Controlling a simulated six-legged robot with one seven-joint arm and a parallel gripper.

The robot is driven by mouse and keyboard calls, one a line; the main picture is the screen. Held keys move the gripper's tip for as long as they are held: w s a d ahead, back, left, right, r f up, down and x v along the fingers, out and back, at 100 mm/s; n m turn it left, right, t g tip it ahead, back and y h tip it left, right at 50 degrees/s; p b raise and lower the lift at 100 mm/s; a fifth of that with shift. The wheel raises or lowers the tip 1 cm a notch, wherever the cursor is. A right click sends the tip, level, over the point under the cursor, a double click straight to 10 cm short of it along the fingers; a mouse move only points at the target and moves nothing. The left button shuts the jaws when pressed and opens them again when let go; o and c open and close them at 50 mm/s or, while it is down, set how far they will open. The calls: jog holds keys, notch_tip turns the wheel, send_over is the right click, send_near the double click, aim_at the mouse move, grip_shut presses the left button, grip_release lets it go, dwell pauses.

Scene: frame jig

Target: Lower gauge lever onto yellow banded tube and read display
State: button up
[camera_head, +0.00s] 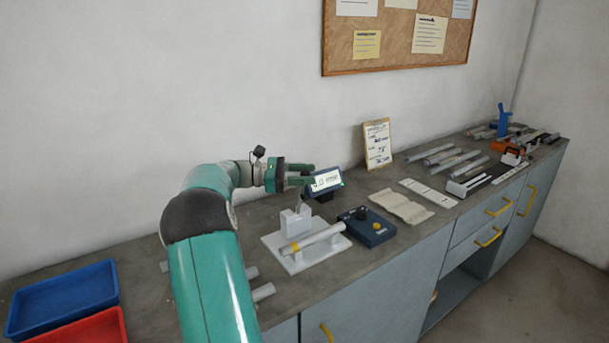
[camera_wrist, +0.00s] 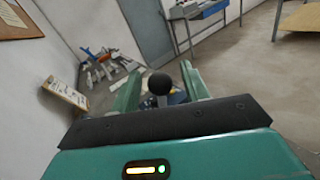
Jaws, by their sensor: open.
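The gauge stands on a white base plate (camera_head: 278,254) on the bench, with a pale upright block (camera_head: 294,221). A grey tube with a yellow band (camera_head: 318,241) lies across the plate against the block. The tilted display (camera_head: 325,182) is lit, but its characters are too small to read. My gripper (camera_head: 311,175) is above and behind the block, beside the display. In the wrist view, the black ball knob of the lever (camera_wrist: 158,84) sits between the open fingers (camera_wrist: 161,72), with a gap on each side. The lever's upper part is hidden in the head view.
A blue box with a black knob (camera_head: 367,228) stands right of the plate. Blue (camera_head: 62,297) and red (camera_head: 85,328) trays are at left. The wall runs close behind my arm.

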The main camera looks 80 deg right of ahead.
jog(key=c, duration=0.7)
jog(key=s+a+f+m+t, duration=0.2)
jog(key=s+a+f, duration=0.1)
jog(key=s+a+f+m+t, duration=0.2)
jog(key=s+a+f+m, duration=0.1)
jog(key=shift+s+f+m+t+h, duration=0.15)
jog(key=shift+s+m+t+h, duration=0.15)
jog(key=shift+s, duration=0.05)
jog(key=f+m+t, duration=0.1)
jog(key=f, duration=0.2)
jog(key=s+a+f+m+t+h, duration=0.1)
jog(key=f, duration=0.1)
jog(key=s+a+f+m+t, duration=0.1)
jog(key=f, duration=0.2)
jog(key=shift+s+f, duration=0.1)
jog(key=shift+f, duration=0.25)
jog(key=shift+o, duration=0.2)
jog(key=shift+f, duration=0.7)
jog(key=o, duration=0.5)
jog(key=shift+f, duration=0.65)
